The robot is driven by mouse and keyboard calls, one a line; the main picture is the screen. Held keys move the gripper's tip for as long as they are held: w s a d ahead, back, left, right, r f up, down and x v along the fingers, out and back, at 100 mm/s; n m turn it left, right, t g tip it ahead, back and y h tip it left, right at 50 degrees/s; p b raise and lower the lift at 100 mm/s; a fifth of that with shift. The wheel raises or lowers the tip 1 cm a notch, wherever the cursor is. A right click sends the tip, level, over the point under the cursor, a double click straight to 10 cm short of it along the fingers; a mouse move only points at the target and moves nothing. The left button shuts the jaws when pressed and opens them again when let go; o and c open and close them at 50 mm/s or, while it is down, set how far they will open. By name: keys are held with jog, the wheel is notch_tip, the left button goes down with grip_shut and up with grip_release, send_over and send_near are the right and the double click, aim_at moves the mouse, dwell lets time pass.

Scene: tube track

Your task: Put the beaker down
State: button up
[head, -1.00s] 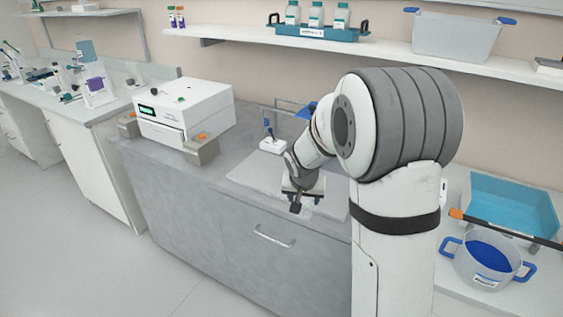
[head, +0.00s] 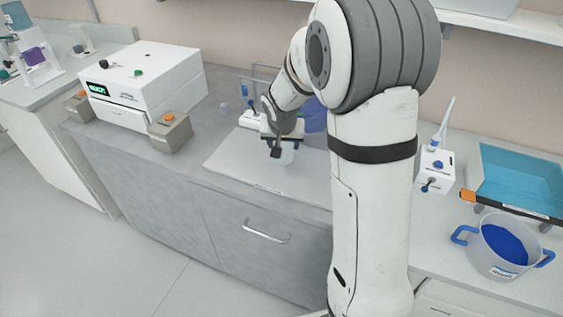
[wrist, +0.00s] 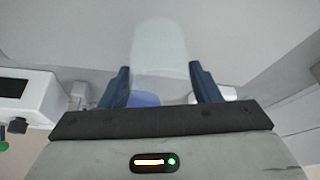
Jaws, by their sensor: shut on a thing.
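My gripper (head: 278,146) is over the pale board on the grey bench, pointing down. It is shut on a clear beaker (wrist: 160,48), which stands out between the two dark blue fingers in the wrist view. In the head view the beaker (head: 287,157) shows only as a small, faint, pale shape under the gripper, partly hidden by it. I cannot tell whether its base touches the board (head: 235,163).
A white instrument (head: 142,82) with a green display stands left of the board, with grey blocks in front. A small white stand (head: 251,119) is behind the gripper. A blue-filled pot (head: 505,250) and a blue tray (head: 522,180) are at right. The board's left part is clear.

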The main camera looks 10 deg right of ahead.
aim_at(283, 143)
jog(key=shift+m+h, duration=0.3)
jog(key=shift+m, duration=0.4)
jog(key=r+p, duration=0.1)
jog(key=r, duration=0.3)
jog(key=r+p, duration=0.1)
jog(key=r, duration=0.3)
jog(key=shift+s+a+r, duration=0.1)
jog(key=shift+s+r, duration=0.05)
jog(key=shift+s, duration=0.05)
notch_tip(283, 143, down, 9)
jog(key=shift+f, duration=0.2)
jog(key=shift+f, duration=0.2)
jog(key=o, duration=1)
jog(key=shift+r, duration=0.1)
